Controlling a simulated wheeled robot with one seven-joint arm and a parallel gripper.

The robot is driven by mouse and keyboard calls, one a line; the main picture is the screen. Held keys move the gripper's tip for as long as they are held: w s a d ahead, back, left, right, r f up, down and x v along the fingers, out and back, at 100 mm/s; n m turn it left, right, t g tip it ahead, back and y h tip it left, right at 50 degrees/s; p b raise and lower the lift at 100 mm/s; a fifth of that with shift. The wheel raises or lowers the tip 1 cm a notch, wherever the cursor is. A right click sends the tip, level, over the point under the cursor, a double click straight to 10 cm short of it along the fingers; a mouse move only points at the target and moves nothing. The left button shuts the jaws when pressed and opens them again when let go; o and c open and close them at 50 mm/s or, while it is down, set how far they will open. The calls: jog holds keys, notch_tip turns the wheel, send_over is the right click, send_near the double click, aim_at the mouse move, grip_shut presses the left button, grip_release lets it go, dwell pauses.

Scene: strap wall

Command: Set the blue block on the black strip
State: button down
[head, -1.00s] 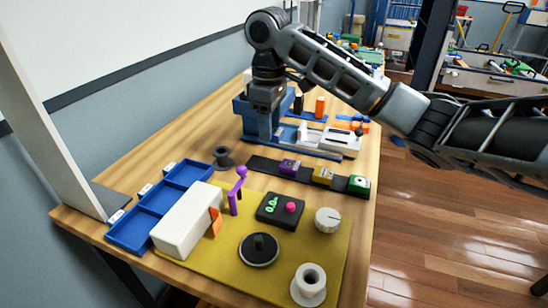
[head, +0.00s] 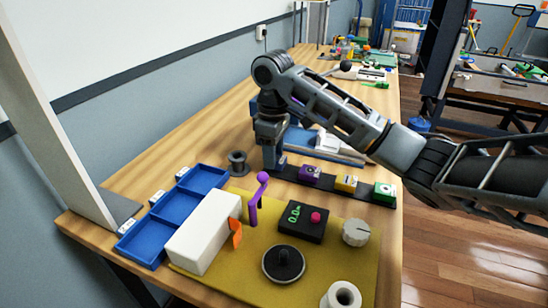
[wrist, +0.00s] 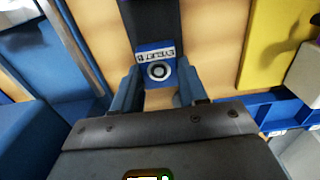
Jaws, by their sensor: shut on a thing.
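My gripper (head: 273,160) is at the left end of the black strip (head: 328,180), pointing down. In the wrist view its two fingers (wrist: 157,92) are shut on the sides of the blue block (wrist: 157,70), which has a white label and a round dial on its face. The block lines up with the end of the black strip (wrist: 152,20). I cannot tell whether it touches the strip or hangs just above it. In the head view the block is mostly hidden by the fingers.
The strip carries a purple block (head: 310,173), a yellow block (head: 346,183) and a green block (head: 384,191). A dark spool (head: 238,163) stands to its left. A yellow mat (head: 225,275) with several fittings lies in front, beside a blue tray (head: 175,205).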

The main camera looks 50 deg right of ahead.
jog(key=shift+f, duration=0.45)
jog(key=shift+f, duration=0.15)
jog(key=c, duration=0.6)
grip_release()
notch_tip(320, 180, up, 12)
jog(key=p, duration=0.2)
